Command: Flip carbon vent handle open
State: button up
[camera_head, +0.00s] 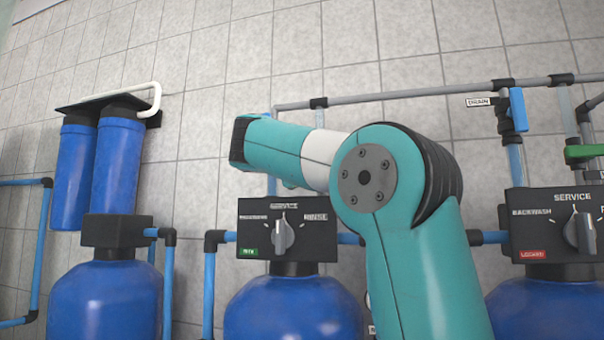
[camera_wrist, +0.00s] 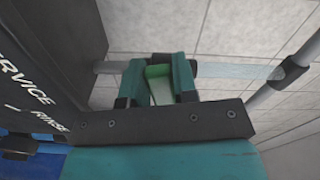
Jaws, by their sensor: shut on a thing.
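In the wrist view the carbon vent handle (camera_wrist: 157,72) is a small green piece between the two teal fingers of my gripper (camera_wrist: 159,84). The gripper is shut on it. A pale strip shows below the green part between the fingers, and the rest of the handle is hidden by the fingers. The handle sits at a pipe running crosswise behind the fingers, with a clear section (camera_wrist: 240,71) to the right. In the head view my arm hides both the gripper and this handle. I cannot tell the handle's exact angle.
A black control head (camera_head: 287,228) with a grey knob stands left of my arm; its panel (camera_wrist: 45,60) is close beside the gripper in the wrist view. Another control head (camera_head: 556,224), a blue drain handle (camera_head: 518,110) and a second green handle (camera_head: 586,152) are at right.

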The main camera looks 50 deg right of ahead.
jog(key=n, duration=0.1)
jog(key=f+n+b, duration=0.1)
jog(key=n, duration=0.1)
jog(key=shift+s+d+f+n, duration=0.1)
jog(key=shift+s+n, duration=0.1)
jog(key=shift+n, duration=0.1)
jog(key=n, duration=0.1)
jog(key=n+b, duration=0.1)
jog(key=n, duration=0.1)
jog(key=shift+s+d+f+n, duration=0.15)
jog(key=shift+s+f+n, duration=0.15)
jog(key=shift+s+f, duration=0.05)
jog(key=n, duration=0.3)
jog(key=shift+s+d+f+n+b, duration=0.15)
jog(key=shift+s+f+n+b, duration=0.05)
jog(key=shift+s+n+b, duration=0.2)
jog(key=shift+s+d+n, duration=0.1)
jog(key=shift+s+n, duration=0.2)
jog(key=shift+n, duration=0.8)
jog(key=shift+s+d+n, duration=0.1)
jog(key=shift+s+n, duration=0.2)
jog(key=shift+n, duration=0.8)
jog(key=o, duration=0.9)
jog(key=shift+f, duration=0.1)
